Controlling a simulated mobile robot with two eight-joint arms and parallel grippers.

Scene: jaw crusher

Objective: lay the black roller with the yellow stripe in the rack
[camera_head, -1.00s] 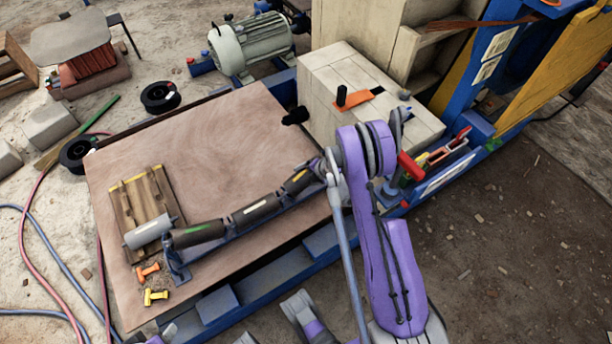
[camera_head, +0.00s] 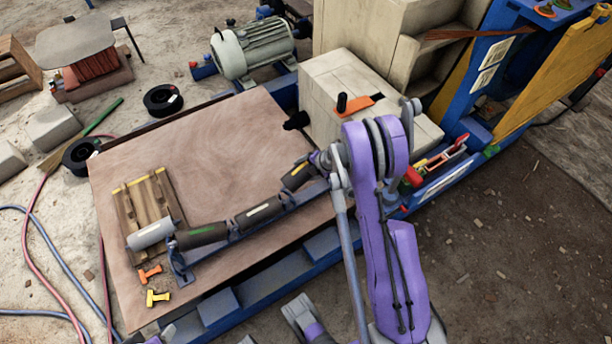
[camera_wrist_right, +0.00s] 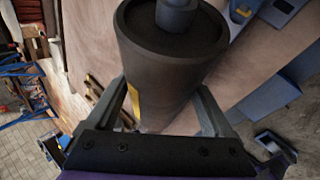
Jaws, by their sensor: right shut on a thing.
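The black roller with the yellow stripe (camera_head: 295,176) is in my right gripper (camera_head: 319,163), over the far right part of the rack. In the right wrist view the roller (camera_wrist_right: 170,65) fills the space between the two fingers (camera_wrist_right: 163,100), with its yellow stripe by the left finger. The blue rack (camera_head: 240,246) runs along the front edge of the board and holds a green-striped roller (camera_head: 202,234) and a white-striped roller (camera_head: 259,213). I cannot tell whether the held roller touches the rack. Grey and purple parts show at the bottom edge, but my left gripper's fingers are not clear.
A grey roller (camera_head: 151,232) lies across the front of a wooden pallet (camera_head: 146,197) on the brown board (camera_head: 225,150). Orange (camera_head: 149,273) and yellow (camera_head: 157,298) pieces lie near the rack's left end. A pale block (camera_head: 335,85) stands behind my right arm. The board's middle is clear.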

